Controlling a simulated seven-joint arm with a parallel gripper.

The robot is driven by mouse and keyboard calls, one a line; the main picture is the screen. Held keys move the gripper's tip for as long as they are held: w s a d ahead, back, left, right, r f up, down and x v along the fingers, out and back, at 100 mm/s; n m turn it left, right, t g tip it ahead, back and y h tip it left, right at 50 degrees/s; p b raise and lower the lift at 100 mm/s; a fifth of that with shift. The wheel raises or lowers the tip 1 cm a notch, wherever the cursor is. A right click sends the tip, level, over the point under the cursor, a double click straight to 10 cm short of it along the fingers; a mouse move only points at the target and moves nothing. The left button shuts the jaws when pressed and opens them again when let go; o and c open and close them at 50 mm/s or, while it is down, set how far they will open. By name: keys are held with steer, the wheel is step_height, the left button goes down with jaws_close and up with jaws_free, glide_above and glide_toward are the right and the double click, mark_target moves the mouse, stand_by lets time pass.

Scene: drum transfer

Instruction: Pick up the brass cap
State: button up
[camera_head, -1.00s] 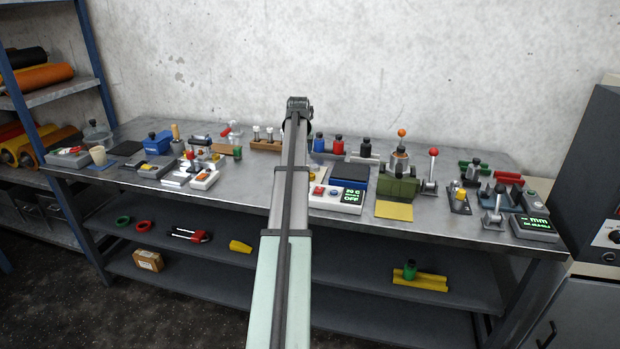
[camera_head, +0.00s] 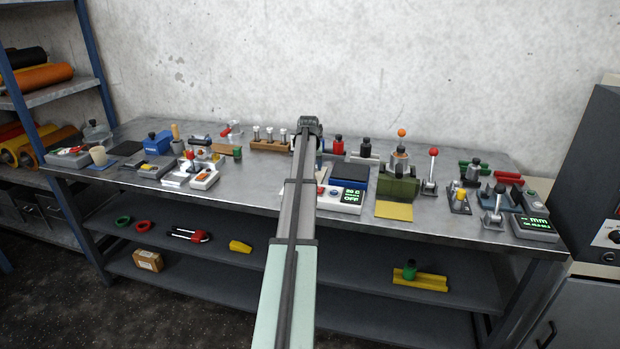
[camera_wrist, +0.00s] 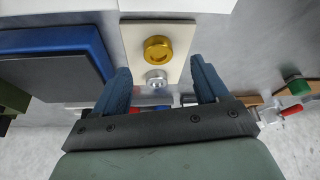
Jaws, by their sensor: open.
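The brass cap (camera_wrist: 158,49) is a round gold disc with a raised rim, on a pale plate (camera_wrist: 137,33) in the wrist view. A silver knob-like piece (camera_wrist: 156,79) sits on the same plate, between the cap and my gripper. My gripper (camera_wrist: 160,78) is open, with its two blue fingers either side of the silver piece and the cap just beyond the fingertips. Nothing is held. In the head view my arm covers the middle of the bench, and the cap and fingertips are hidden behind it.
The metal bench (camera_head: 265,186) is crowded with devices. A green vise-like fixture (camera_head: 398,186) is farther right.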

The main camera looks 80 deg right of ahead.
steer(key=shift+x, duration=2.55)
steer(key=shift+d, duration=0.1)
steer(key=c, duration=1.2)
steer(key=shift+r, duration=0.1)
steer(key=shift+c, duration=0.2)
steer(key=shift+r, duration=0.1)
